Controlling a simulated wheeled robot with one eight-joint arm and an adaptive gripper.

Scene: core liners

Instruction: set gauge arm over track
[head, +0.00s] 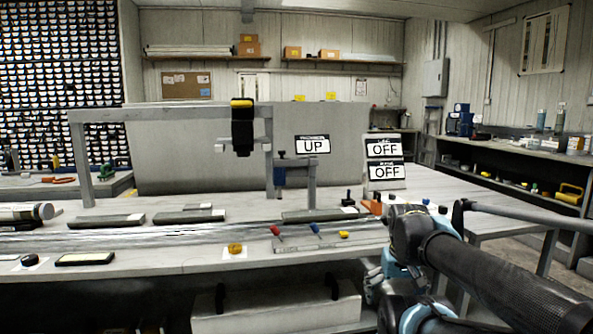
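A grey post (312,192) stands at the right of the bench, with a short arm and a blue gauge-like body (281,176) at its left; this looks like the gauge arm. A sign reading UP (312,145) is at its top. The track (180,235) is a band of shiny rails running left to right across the bench. A grey gantry frame (165,114) spans above it and carries a black unit with a yellow top (242,130). I cannot tell whether the blue body is over the track.
Two OFF signs (385,160) stand right of the post. Dark flat blocks (107,221) lie behind the track. A yellow button (235,248) and red, blue and yellow knobs (315,229) are at the front. A side bench (535,155) runs along the right.

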